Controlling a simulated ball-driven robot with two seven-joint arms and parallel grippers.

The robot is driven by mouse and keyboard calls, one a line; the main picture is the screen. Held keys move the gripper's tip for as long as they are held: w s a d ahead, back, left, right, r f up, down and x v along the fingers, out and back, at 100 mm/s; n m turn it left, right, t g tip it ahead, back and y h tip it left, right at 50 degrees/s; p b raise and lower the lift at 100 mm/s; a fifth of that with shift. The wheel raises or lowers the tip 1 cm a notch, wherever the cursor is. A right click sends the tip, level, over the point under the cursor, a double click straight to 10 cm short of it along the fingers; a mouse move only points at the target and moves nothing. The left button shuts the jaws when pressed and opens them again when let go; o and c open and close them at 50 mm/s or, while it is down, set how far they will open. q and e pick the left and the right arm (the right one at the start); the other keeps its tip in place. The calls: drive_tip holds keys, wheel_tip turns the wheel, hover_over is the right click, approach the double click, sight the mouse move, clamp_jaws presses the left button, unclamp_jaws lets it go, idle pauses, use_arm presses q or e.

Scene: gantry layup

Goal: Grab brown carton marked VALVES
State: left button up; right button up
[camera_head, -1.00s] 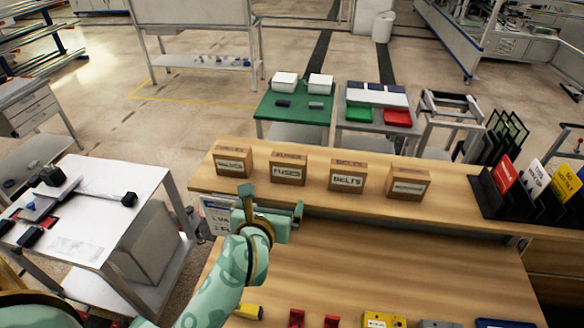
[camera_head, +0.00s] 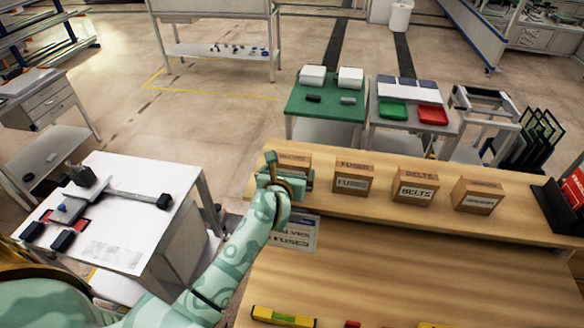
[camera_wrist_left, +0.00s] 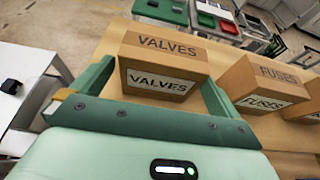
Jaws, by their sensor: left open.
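The brown carton marked VALVES (camera_wrist_left: 160,66) stands upright on the wooden shelf in the left wrist view, with its white label facing me. In the head view my left gripper (camera_head: 290,178) is in front of the VALVES carton (camera_head: 294,159) and hides most of it. In the left wrist view the open fingers of the left gripper (camera_wrist_left: 150,90) are to either side of the carton's lower front. I cannot tell whether they touch it. My right gripper is not in view.
Cartons marked FUSES (camera_head: 352,181) and BELTS (camera_head: 415,187) and one more brown carton (camera_head: 478,197) stand in a row to the right. A paper sheet (camera_head: 297,234) hangs below the shelf edge. A white table (camera_head: 120,240) with tools stands at left.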

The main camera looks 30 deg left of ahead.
sight(290, 171)
use_arm(q)
drive_tip(key=x, duration=0.4)
drive_tip(key=shift+d, duration=0.1)
drive_tip(key=shift+w+f, duration=0.15)
drive_tip(key=shift+w, duration=0.15)
drive_tip(key=shift+s, duration=0.1)
drive_tip(key=shift+c, duration=0.9)
drive_tip(key=c, duration=0.5)
drive_tip(key=shift+c, duration=1.2)
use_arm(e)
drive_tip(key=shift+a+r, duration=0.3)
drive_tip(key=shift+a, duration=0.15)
